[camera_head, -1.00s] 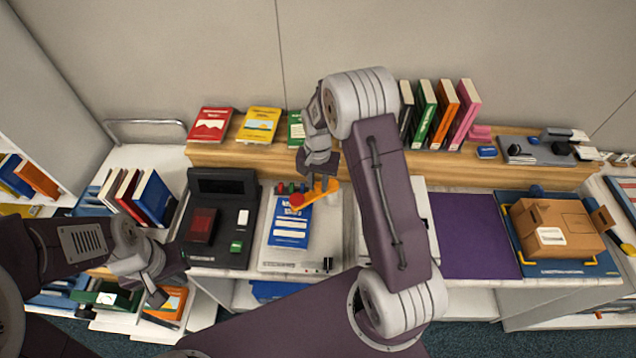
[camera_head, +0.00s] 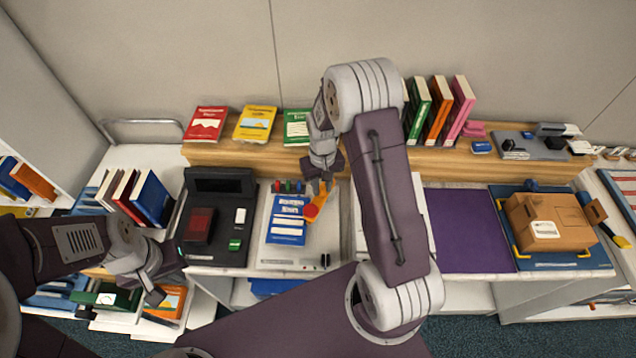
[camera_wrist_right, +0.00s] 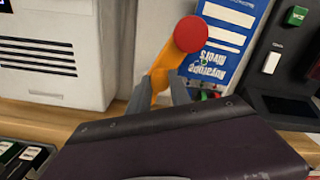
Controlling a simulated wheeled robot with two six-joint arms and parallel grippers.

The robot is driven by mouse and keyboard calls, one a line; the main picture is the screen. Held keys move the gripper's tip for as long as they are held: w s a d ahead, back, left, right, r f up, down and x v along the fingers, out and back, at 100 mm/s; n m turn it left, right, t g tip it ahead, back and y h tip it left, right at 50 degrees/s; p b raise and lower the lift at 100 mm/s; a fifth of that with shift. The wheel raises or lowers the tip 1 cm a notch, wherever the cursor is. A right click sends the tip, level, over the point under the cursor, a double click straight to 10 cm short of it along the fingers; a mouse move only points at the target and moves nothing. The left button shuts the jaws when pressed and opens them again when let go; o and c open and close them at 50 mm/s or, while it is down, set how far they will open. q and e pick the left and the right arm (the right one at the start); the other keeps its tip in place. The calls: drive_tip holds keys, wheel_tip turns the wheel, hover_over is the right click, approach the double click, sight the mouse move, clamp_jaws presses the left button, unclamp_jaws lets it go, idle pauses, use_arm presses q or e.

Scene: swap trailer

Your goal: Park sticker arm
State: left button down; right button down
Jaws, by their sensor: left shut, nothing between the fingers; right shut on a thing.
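The sticker arm (camera_head: 323,200) is an orange lever with a round red end (camera_head: 311,212), at the upper right of a pale grey device (camera_head: 260,256). The red end is by the right edge of a blue-and-white book (camera_head: 288,232) lying on that device. My right gripper (camera_head: 323,187) is shut on the orange lever. In the right wrist view the lever (camera_wrist_right: 160,78) rises between the two grey fingers, and the red end (camera_wrist_right: 190,34) overlaps the book's edge in the picture. My left gripper (camera_head: 157,291) is shut and empty at the lower left.
A black device (camera_head: 211,245) stands left of the grey one. Right of my right arm are a purple mat (camera_head: 465,232) and a cardboard box (camera_head: 548,222) on a blue tray. Books stand along the wooden shelf (camera_head: 230,153) behind. Small coloured pegs (camera_head: 288,187) sit near the lever.

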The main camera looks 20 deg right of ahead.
drive_tip(key=shift+s+d+r+n, duration=0.15)
drive_tip(key=shift+d+n, duration=0.15)
drive_tip(key=shift+n, duration=0.45)
drive_tip(key=shift+s+d+f+n, duration=0.1)
drive_tip(key=shift+s+d+n, duration=0.15)
drive_tip(key=shift+n, duration=0.45)
drive_tip(key=shift+s+d+r+n, duration=0.1)
drive_tip(key=shift+d+n, duration=0.2)
drive_tip(key=shift+n, duration=0.45)
drive_tip(key=c, duration=1.2)
unclamp_jaws()
drive_tip(key=shift+s, duration=0.1)
wheel_tip(320, 180, up, 9)
